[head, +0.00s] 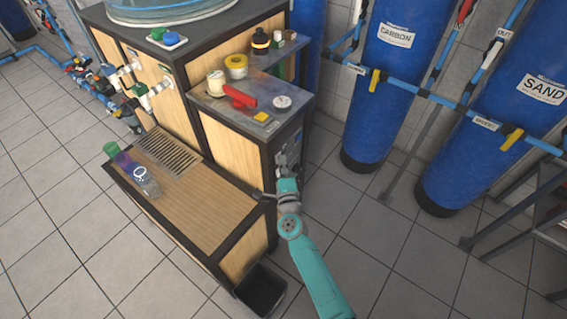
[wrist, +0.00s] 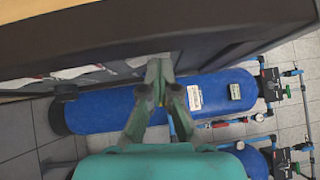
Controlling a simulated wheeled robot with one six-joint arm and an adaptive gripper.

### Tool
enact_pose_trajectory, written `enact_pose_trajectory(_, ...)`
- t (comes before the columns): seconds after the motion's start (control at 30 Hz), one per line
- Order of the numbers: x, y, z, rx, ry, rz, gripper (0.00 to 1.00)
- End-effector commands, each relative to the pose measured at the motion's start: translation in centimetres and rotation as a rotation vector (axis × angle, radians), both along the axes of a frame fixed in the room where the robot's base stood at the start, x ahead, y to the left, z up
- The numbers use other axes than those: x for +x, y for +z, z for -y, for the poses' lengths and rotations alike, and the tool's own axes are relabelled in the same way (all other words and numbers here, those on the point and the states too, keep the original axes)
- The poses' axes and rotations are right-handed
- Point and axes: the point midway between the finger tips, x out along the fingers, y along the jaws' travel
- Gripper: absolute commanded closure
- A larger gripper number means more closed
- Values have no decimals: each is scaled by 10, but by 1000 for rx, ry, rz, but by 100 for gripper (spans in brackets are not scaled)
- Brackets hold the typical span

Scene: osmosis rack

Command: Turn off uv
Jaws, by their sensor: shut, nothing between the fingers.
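My gripper (head: 283,160) is at the dark right-hand side of the wood-and-black cabinet (head: 228,118). In the wrist view my gripper's fingers (wrist: 159,66) are together with nothing between them, close to a dark panel (wrist: 150,28) that fills the top of the picture. I cannot tell whether the tips touch it. Small fittings (head: 297,138) show on the cabinet side just above my gripper, too small to read. I cannot make out a UV switch or its label in either view. My gripper and arm hide part of that side.
Tape, a red tool (head: 240,97) and jars lie on the cabinet top. Blue tanks (head: 393,80) with pipes stand at the right. A black bin (head: 262,288) stands in front. Tiled floor is free at left.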

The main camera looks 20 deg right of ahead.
Motion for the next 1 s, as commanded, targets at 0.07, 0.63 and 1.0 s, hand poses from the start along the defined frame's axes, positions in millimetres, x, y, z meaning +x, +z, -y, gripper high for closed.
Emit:
enact_pose_trajectory(0.07,1,1,-1,1,3,1,100)
enact_pose_trajectory(0.63,-66,-6,-12,0,3,-2,100)
enact_pose_trajectory(1.0,-114,-10,-19,1,1,0,100)
